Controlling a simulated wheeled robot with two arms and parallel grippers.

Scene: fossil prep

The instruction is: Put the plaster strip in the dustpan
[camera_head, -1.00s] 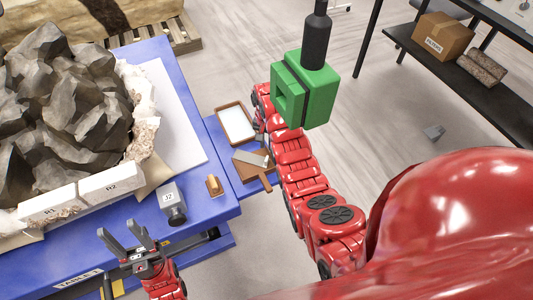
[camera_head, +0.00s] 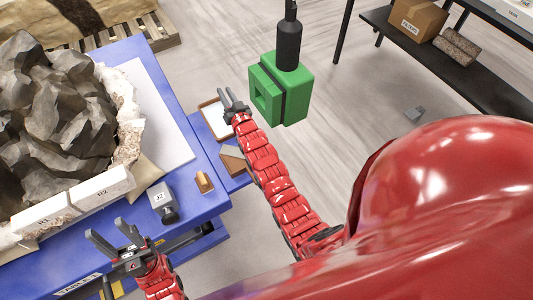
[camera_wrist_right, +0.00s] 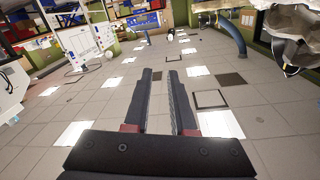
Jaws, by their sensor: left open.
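In the head view, a flat brown pan-like piece with a pale grey strip-like part (camera_head: 233,160) lies on the low blue shelf, partly hidden by my right arm. It may be the dustpan, but I cannot tell. I cannot pick out the plaster strip with certainty. My left gripper (camera_head: 106,231) is open and empty at the blue table's front edge.
The blue table (camera_head: 190,160) holds a dark rock in plaster, white blocks, a grey device marked 32 (camera_head: 161,198) and a small brown block (camera_head: 204,182). A brown tray (camera_head: 208,105) sits on the shelf. A green block (camera_head: 290,90) stands beyond my right arm. Floor at right is open.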

